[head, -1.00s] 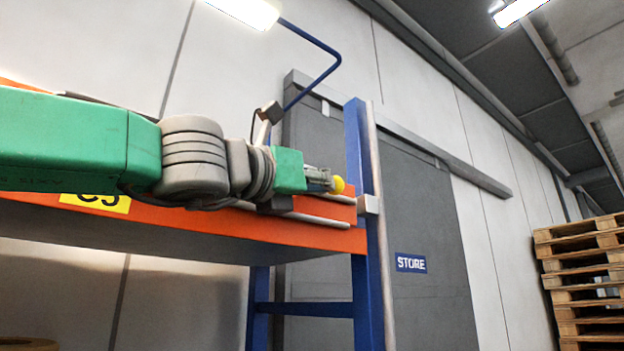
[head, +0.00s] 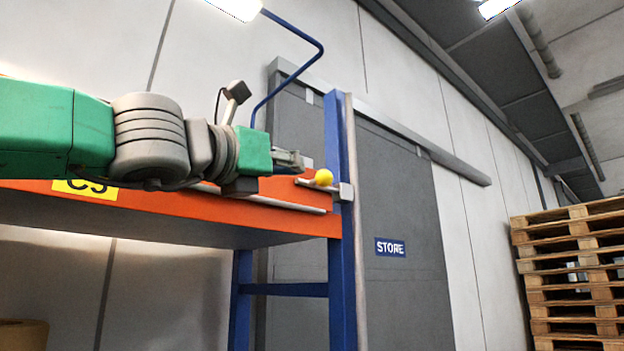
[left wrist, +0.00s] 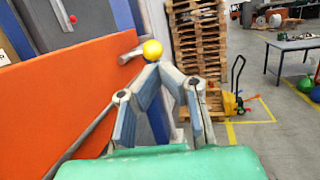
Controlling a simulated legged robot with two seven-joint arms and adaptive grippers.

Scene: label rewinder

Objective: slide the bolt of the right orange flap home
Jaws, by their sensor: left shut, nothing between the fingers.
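The right orange flap (head: 170,213) spans the rack front in the head view. At its right end is a grey bolt (head: 305,183) with a yellow knob (head: 323,177). The knob sits close to a grey bracket (head: 346,192) on the blue post; I cannot tell how far the rod reaches into it. My left gripper (head: 303,160) is shut and empty, just above and left of the knob. In the left wrist view the knob (left wrist: 152,50) shows just beyond the closed fingertips (left wrist: 158,68); contact is unclear. My right gripper is not in view.
The blue post (head: 341,250) stands beside the flap's right end. A grey rail (head: 265,203) runs along the flap. Behind is a grey STORE door (head: 405,200). Stacked pallets (head: 570,270) stand at the right, with open floor (left wrist: 255,85) beyond in the left wrist view.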

